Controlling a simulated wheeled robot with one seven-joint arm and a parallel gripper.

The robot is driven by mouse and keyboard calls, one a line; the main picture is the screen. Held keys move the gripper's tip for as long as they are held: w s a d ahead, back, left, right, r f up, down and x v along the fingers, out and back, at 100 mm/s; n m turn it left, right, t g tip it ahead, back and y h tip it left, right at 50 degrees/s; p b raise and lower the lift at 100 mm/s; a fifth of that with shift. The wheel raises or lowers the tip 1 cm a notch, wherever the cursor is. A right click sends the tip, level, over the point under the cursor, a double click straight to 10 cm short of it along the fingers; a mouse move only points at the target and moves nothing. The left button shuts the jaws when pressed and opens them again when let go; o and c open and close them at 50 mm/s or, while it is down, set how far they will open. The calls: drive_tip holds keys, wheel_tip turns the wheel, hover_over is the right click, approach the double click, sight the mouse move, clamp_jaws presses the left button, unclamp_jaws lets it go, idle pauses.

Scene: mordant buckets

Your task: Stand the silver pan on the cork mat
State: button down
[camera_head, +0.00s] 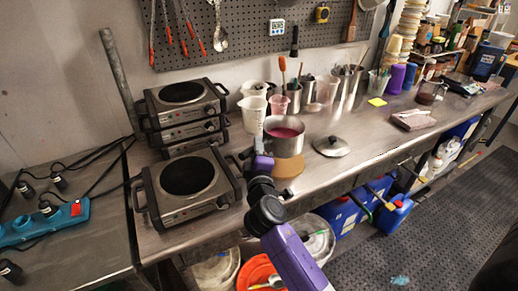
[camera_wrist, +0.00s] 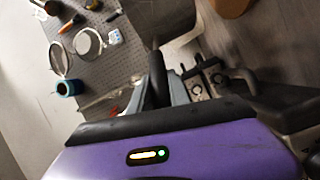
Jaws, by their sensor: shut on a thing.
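The silver pan (camera_head: 285,145), with pink liquid inside, appears upright in the head view. The round cork mat (camera_head: 289,168) lies on the steel bench, its back part hidden behind the pan. My gripper (camera_head: 246,160) is at the pan's left side, shut on its dark handle (camera_wrist: 157,80). In the wrist view the pan's grey wall (camera_wrist: 165,20) is beyond the fingers, and a brown piece of the mat (camera_wrist: 229,6) shows at the top edge. I cannot tell whether the pan touches the mat or hangs above it.
A hot plate (camera_head: 190,178) stands to the left, with stacked hot plates (camera_head: 183,112) behind it. A lid (camera_head: 331,146) lies to the right of the pan. Jugs and steel pots (camera_head: 293,97) line the back. The bench front right of the mat is clear.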

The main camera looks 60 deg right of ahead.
drive_tip(key=shift+f+b, duration=2.4)
drive_tip(key=shift+f, duration=0.3)
drive_tip(key=shift+f+b, duration=0.45)
drive_tip(key=shift+b, duration=0.2)
drive_tip(key=c, duration=1.1)
unclamp_jaws()
drive_tip(key=shift+c, duration=0.2)
drive_tip(key=b+v, duration=0.1)
drive_tip(key=v, duration=0.6)
drive_tip(key=shift+s+a+b, duration=0.25)
drive_tip(key=shift+a+b, duration=0.05)
drive_tip(key=shift+b, duration=0.1)
drive_tip(key=shift+f, duration=0.15)
